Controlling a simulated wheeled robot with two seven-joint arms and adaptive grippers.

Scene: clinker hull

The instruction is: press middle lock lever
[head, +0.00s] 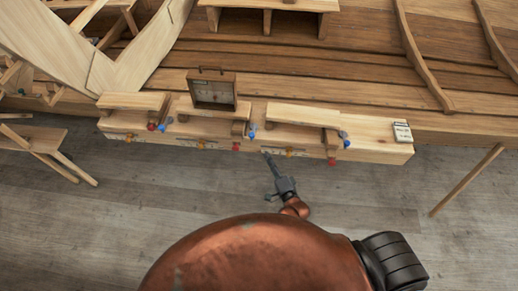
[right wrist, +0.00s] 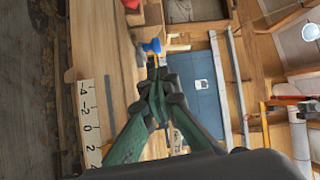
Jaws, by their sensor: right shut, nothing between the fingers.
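A pale wooden beam (head: 375,150) runs along the hull's edge and carries several small fittings with red, blue and yellow ends. In the middle group are a blue knob (head: 252,133) and a red knob (head: 236,147); I cannot tell which part is the lock lever. My right gripper (head: 267,156) is shut and empty, just in front of the beam, right of the middle red knob and left of a yellow fitting (head: 290,151). In the right wrist view, its fingertips (right wrist: 156,76) are close to a blue knob (right wrist: 152,46); contact cannot be told. My left gripper is out of view.
A framed wooden box (head: 213,92) with a handle stands behind the beam. Raised boards (head: 290,115) lie along the beam's top. A white label (head: 402,132) sits at its right end. A numbered scale (right wrist: 89,125) shows on wood. The floor in front is largely clear.

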